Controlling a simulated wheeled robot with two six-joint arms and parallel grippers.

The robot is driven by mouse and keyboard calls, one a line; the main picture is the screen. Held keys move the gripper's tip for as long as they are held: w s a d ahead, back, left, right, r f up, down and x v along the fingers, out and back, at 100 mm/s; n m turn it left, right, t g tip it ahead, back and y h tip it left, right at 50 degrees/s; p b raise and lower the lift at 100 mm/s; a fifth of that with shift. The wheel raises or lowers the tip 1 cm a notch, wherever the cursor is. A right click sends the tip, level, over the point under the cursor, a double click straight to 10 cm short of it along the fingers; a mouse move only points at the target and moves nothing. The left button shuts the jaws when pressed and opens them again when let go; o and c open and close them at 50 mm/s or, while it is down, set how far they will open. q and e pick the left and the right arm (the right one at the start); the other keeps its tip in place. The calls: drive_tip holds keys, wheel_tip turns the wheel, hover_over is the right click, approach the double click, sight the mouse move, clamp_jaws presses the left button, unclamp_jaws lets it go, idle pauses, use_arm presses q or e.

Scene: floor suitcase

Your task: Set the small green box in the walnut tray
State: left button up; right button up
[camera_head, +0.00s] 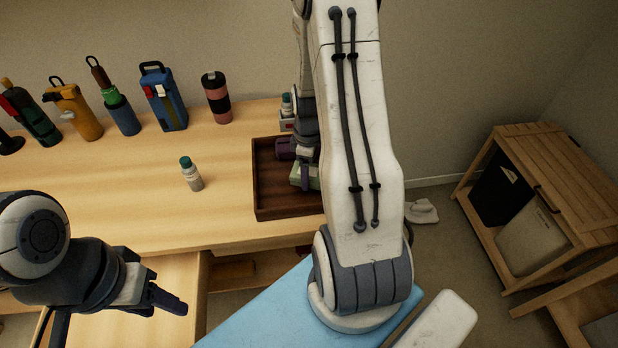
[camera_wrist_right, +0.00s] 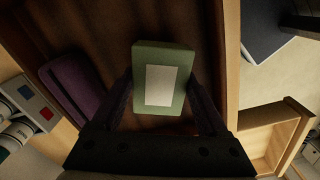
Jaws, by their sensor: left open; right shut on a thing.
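The small green box (camera_head: 314,177) has a pale label, seen in the right wrist view (camera_wrist_right: 165,84). My right gripper (camera_wrist_right: 164,98) is shut on it, with a finger along each side. The box is within the outline of the dark walnut tray (camera_head: 272,200), whose brown floor (camera_wrist_right: 110,25) shows behind it; I cannot tell if it touches the floor. In the head view my right arm hides the tray's right part. A dark purple case (camera_wrist_right: 75,85) lies in the tray, left of the box. My left gripper (camera_head: 166,300) is open and empty at the table's front.
A white box (camera_head: 287,125) is behind the tray. A wooden shelf (camera_head: 560,190) stands right.

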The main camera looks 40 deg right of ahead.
wheel_tip(320, 180, down, 3)
drive_tip(key=shift+f, duration=0.1)
